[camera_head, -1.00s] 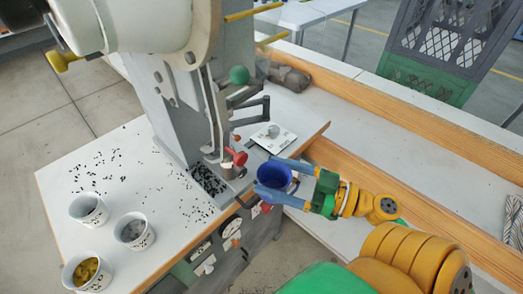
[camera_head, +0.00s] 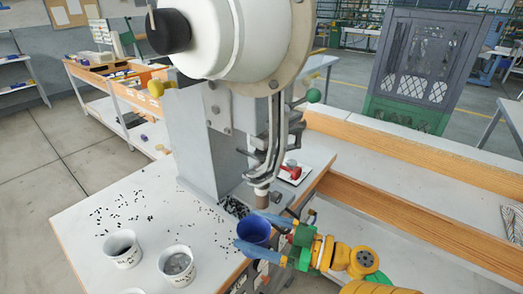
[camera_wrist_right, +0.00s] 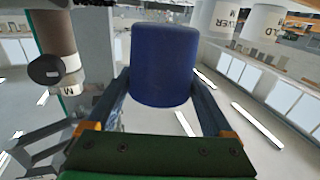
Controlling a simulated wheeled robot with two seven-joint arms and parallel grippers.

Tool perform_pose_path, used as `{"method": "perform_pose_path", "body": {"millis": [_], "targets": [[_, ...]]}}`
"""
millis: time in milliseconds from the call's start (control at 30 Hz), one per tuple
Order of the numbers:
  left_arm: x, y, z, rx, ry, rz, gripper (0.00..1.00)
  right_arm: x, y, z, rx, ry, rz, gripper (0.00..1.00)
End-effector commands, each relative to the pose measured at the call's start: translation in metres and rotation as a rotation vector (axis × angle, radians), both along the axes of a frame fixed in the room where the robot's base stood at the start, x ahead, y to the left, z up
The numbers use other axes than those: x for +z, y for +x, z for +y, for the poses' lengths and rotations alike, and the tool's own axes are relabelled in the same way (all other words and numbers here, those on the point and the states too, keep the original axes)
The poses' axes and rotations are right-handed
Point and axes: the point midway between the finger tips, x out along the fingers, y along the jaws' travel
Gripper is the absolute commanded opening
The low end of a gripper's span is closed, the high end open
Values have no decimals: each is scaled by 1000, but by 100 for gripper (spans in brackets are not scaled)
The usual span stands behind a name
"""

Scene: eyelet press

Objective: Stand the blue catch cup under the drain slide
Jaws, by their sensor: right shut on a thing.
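The blue catch cup (camera_head: 253,231) is between the fingers of my right gripper (camera_head: 262,241), which is shut on it. In the head view the cup shows its open mouth upward, just in front of the press base near the bench edge. In the right wrist view the cup (camera_wrist_right: 164,65) fills the middle between both fingers (camera_wrist_right: 160,108). The slide cannot be clearly made out. My left gripper is out of view.
Two white cups (camera_head: 122,249) and (camera_head: 178,265) stand at the front left of the bench (camera_head: 85,235). Small dark eyelets lie scattered there and piled by the press base. The press column (camera_head: 205,140) rises behind. A red-handled part (camera_head: 291,170) sits on a white plate.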

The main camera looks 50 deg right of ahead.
Motion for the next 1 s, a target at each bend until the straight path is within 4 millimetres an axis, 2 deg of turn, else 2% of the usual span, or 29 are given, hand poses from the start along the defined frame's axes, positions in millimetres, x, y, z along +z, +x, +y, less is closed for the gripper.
{"method": "perform_pose_path", "body": {"millis": [800, 900, 1000], "targets": [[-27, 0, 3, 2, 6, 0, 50, -18, 113, 9, 1, -3, -4, 32], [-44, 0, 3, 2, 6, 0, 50, -35, 113, 9, 0, -2, -1, 32], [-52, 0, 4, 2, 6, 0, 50, -42, 112, 9, 0, -2, -1, 32]]}}
